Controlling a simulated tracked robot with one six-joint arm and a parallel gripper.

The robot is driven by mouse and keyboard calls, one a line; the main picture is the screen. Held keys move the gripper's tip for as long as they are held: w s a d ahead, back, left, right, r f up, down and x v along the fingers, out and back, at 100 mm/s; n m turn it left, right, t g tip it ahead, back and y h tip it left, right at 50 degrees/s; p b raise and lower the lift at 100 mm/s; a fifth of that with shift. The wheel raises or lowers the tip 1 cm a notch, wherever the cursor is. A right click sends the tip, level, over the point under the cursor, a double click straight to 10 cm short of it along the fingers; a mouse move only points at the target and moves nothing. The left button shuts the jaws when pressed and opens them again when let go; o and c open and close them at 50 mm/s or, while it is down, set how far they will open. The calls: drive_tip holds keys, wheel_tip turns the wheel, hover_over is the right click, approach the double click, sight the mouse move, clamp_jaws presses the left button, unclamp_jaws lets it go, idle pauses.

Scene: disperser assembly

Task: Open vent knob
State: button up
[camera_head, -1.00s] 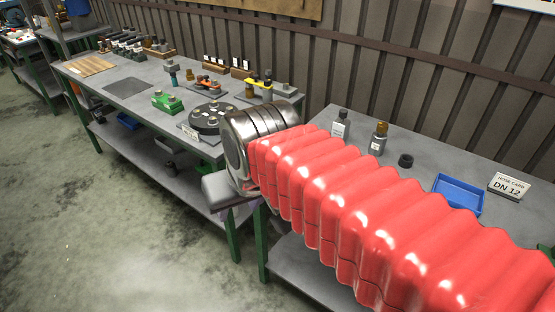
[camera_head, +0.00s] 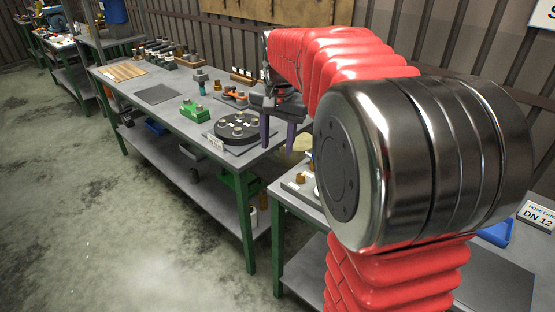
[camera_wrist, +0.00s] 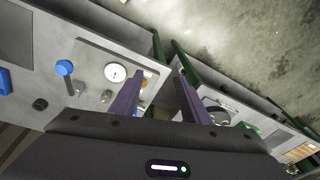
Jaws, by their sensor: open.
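My gripper (camera_head: 277,140) is open and empty in the head view, its two purple fingers pointing down by the gap between the two benches. In the wrist view my gripper (camera_wrist: 162,74) has its fingers apart, with the gap and floor beyond them. I cannot tell which part is the vent knob. My arm hides much of the right bench in the head view.
The left bench carries a black round flange (camera_head: 238,130), a green block (camera_head: 195,111) and a wooden board (camera_head: 124,71). A blue tray (camera_head: 497,232) and a hose card (camera_head: 537,214) are on the right bench. Open floor lies left.

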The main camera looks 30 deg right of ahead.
sight(301, 176)
drive_tip(key=w+d+f+m+g, duration=0.1)
drive_tip(key=w+d+f+m, duration=0.1)
drive_tip(key=d, duration=0.4)
drive_tip(key=w+d+f+m+g, duration=0.1)
drive_tip(key=w+d+f+m, duration=0.2)
drive_tip(key=w+d+f, duration=0.2)
drive_tip(key=shift+w+d+f+y, duration=0.3)
drive_tip(key=shift+d+f, duration=0.2)
drive_tip(key=shift+d, duration=0.7)
drive_tip(key=shift+f, duration=0.1)
wheel_tip(301, 176, down, 14)
drive_tip(key=shift+r, duration=0.2)
drive_tip(key=c, duration=1.1)
drive_tip(key=shift+o, duration=0.2)
drive_tip(key=shift+a, duration=0.25)
drive_tip(key=shift+d, duration=0.2)
